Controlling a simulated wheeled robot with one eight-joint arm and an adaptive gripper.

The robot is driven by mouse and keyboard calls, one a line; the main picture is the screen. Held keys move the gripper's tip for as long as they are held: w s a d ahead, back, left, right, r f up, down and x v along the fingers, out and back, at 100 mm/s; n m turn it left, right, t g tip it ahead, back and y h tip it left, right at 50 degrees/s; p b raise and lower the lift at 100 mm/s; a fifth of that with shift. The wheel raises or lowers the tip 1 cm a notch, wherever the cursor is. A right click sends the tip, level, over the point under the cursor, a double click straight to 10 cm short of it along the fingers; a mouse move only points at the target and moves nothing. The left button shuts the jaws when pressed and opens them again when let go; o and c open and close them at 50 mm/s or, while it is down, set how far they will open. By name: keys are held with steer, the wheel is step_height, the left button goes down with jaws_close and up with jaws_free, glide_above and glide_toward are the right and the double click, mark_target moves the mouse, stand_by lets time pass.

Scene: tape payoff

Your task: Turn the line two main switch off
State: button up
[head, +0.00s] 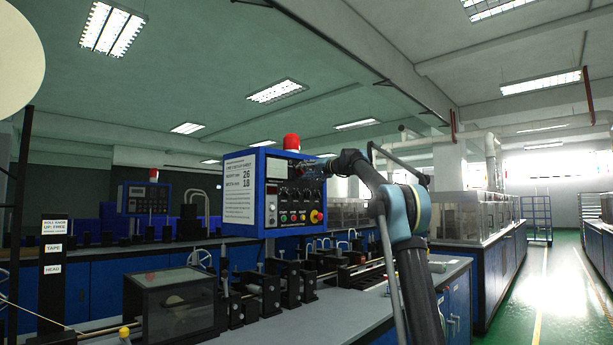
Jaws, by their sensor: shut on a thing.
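A blue control box (242,225) with a red lamp (291,142) on top stands on the bench in the middle of the head view. Its dark front carries several small knobs and coloured buttons, with a red and yellow knob (316,216) at the lower right. My arm comes in from the right. My gripper (306,169) is at the upper part of the panel front, shut on a control there. The gripper hides that control, so its shape and turn position cannot be seen. Which control is the line two main switch cannot be read.
A second control box (146,199) stands farther back at left. Below the blue box, a bench (285,325) bears machine parts and a dark clear-sided case (172,303). A sign post (54,250) stands at left. The green aisle (560,300) at right is clear.

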steer(key=shift+a+f+n, duration=0.1)
steer(key=shift+f+n, duration=0.05)
steer(key=shift+n, duration=0.35)
steer(key=o, duration=1)
steer(key=shift+o, duration=0.4)
steer(key=shift+w+f, duration=0.1)
steer(key=shift+f, duration=0.05)
steer(key=shift+s, duration=0.2)
steer(key=shift+s+r, duration=0.2)
steer(key=shift+s, duration=0.05)
steer(key=w+v, duration=0.1)
steer(key=v, duration=1)
steer(key=shift+s+d+f, duration=0.15)
steer(key=shift+s+d, duration=0.1)
steer(key=shift+d, duration=0.35)
